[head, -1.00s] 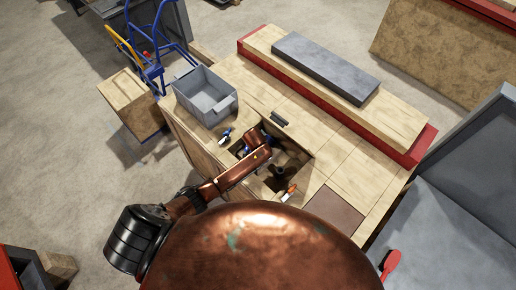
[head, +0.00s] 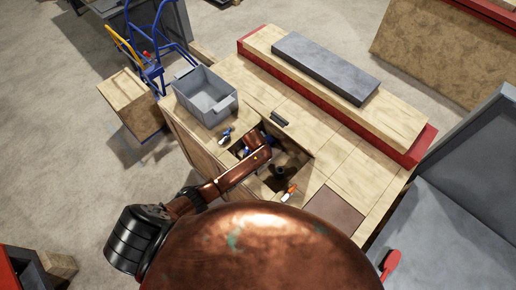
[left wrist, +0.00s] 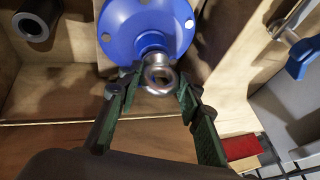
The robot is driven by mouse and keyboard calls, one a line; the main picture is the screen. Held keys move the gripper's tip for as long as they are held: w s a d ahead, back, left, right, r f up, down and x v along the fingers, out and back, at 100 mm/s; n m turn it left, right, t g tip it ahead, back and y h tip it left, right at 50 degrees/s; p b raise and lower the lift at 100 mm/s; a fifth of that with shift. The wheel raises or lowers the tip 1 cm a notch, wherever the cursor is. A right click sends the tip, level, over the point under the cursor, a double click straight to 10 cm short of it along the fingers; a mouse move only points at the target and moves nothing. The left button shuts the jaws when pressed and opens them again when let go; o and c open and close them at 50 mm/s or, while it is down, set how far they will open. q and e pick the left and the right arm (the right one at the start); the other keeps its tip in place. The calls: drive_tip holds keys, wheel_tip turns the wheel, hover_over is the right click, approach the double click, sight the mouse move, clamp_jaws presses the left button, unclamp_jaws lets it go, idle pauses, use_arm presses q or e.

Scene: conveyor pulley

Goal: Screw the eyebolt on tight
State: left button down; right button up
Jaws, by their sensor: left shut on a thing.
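The eyebolt (left wrist: 160,75) is a shiny metal ring in the left wrist view. Whether the eyebolt's collar is flush with the flange cannot be told. In the head view my left arm reaches into an opening in the wooden bench (head: 345,170), and its fingers and the eyebolt are hidden there. My right gripper is not in view.
Wooden walls close in around the gripper. A black sleeve (left wrist: 37,25) lies at the upper left of the wrist view. A grey bin (head: 205,105), a blue-handled tool (head: 226,135) and an orange-handled tool (head: 290,192) lie around the opening. A grey slab (head: 325,68) lies behind.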

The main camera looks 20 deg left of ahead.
use_arm(q)
drive_tip(key=shift+f, duration=0.15)
drive_tip(key=c, duration=1.3)
unclamp_jaws()
drive_tip(key=shift+o, duration=0.6)
drive_tip(key=o, duration=0.3)
drive_tip(key=shift+o, duration=0.5)
drive_tip(key=o, duration=0.3)
drive_tip(key=shift+o, duration=0.6)
drive_tip(key=shift+o, duration=1.4)
drive_tip(key=shift+o, duration=0.4)
